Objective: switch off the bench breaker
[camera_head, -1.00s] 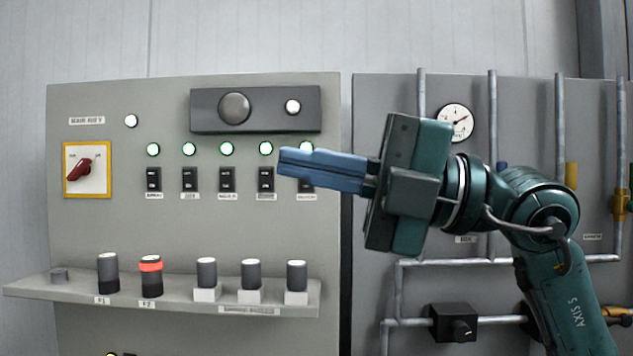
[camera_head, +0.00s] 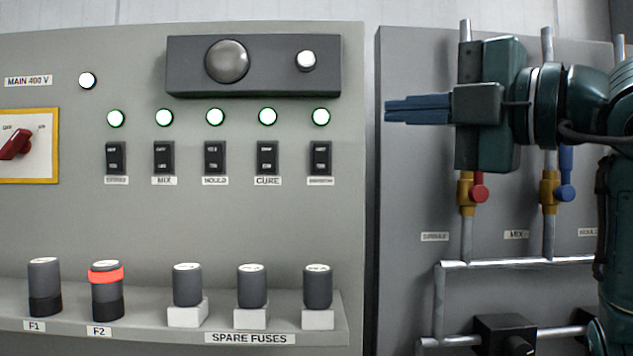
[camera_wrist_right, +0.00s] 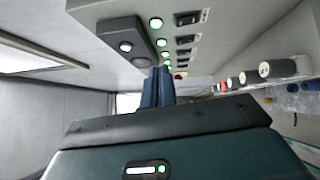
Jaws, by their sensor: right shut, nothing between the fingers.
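A row of black breakers sits on the grey panel (camera_head: 290,215), each with a lit green lamp above it. I can read MIX under one breaker (camera_head: 164,158), MOULD under another (camera_head: 215,158) and CURE under a third (camera_head: 267,158). The labels of the leftmost breaker (camera_head: 116,158) and the rightmost breaker (camera_head: 321,158) are too small to read, so I cannot tell which is the bench breaker. My right gripper (camera_head: 388,109) is shut and empty, right of the panel edge, pointing left. Its blue fingers also show in the right wrist view (camera_wrist_right: 157,88). My left gripper is not in view.
A red rotary switch (camera_head: 16,144) on a yellow-edged plate is at the left. A shelf (camera_head: 130,333) below holds fuses, one with a red band (camera_head: 107,275). Pipes with valves (camera_head: 466,190) stand right.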

